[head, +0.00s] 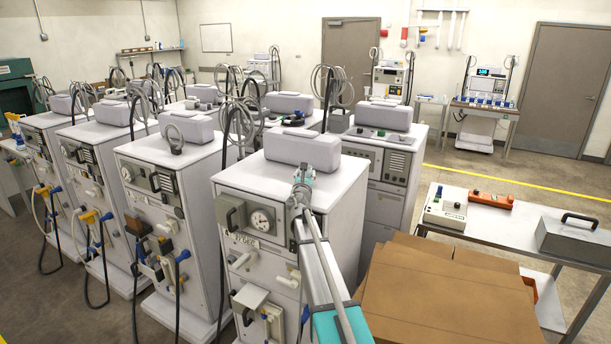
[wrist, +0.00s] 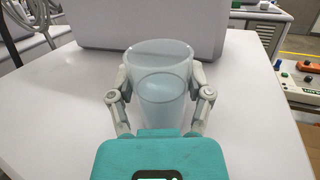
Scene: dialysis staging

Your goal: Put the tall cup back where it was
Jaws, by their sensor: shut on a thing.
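The tall cup (wrist: 160,62) is clear, slightly bluish and open-topped, and stands upright in the middle of the wrist view. My gripper (wrist: 160,85) is shut on it, one finger against each side. The cup's lower part is hidden behind my teal gripper body. It is over the white top (wrist: 60,120) of a dialysis machine; I cannot tell if its base touches. In the head view my gripper (head: 302,180) is at the right front of the nearest machine's top (head: 245,182), and I cannot make out the cup there.
A pale grey box-shaped unit (head: 303,148) stands on the same top, just behind the cup. Other machines (head: 165,160) crowd the left. Cardboard boxes (head: 440,290) are at right front, beside a metal table (head: 500,230) with devices.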

